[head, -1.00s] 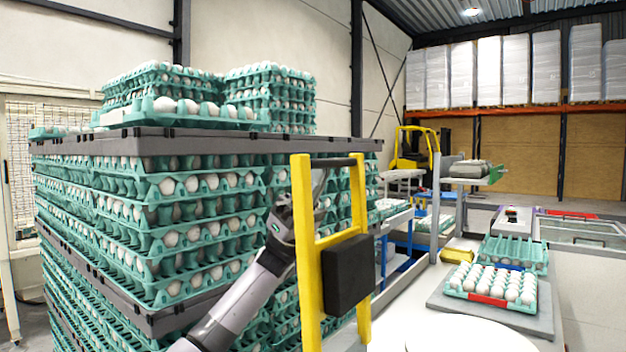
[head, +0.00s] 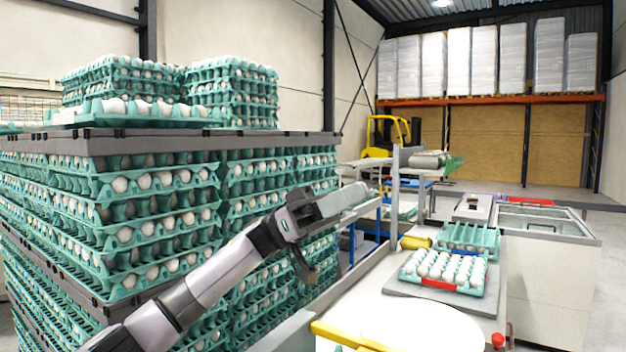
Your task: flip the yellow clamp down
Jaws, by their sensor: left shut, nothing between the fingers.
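The yellow clamp (head: 372,337) lies low at the bottom edge of the head view, beside the round white surface. Only a yellow bar of it shows; the rest is cut off by the frame edge. My left gripper (head: 345,200) is shut and empty, above and to the left of the clamp and apart from it, in front of the stacked egg trays. My right gripper is not in view.
Tall stacks of green egg trays (head: 165,215) with grey dividers fill the left. A yellow forklift (head: 385,135) stands farther back.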

